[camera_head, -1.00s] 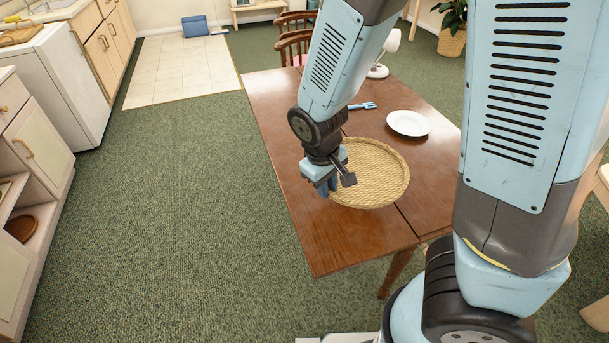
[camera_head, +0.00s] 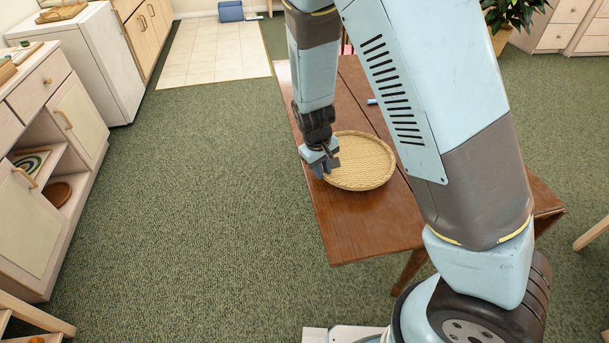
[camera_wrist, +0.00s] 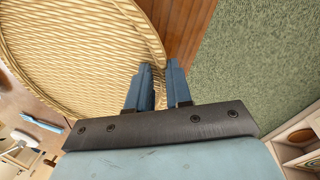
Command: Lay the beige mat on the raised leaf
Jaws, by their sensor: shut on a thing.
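The beige mat (camera_head: 358,160) is a round woven disc with a raised rim. It is over the table's left leaf (camera_head: 350,222), which is brown wood and level with the tabletop. The mat's right edge is close to the seam. My gripper (camera_head: 322,168) is shut on the mat's left rim. In the wrist view the mat (camera_wrist: 75,45) fills the upper left, and its rim passes between the two fingers of my gripper (camera_wrist: 160,82). The mat looks about flat. I cannot tell whether it touches the wood.
Green carpet (camera_head: 210,190) is clear left of the table. A cabinet with open shelves (camera_head: 55,165) stands at the far left. A blue fork (camera_wrist: 42,124) lies on the table. My arm hides much of the table's right part.

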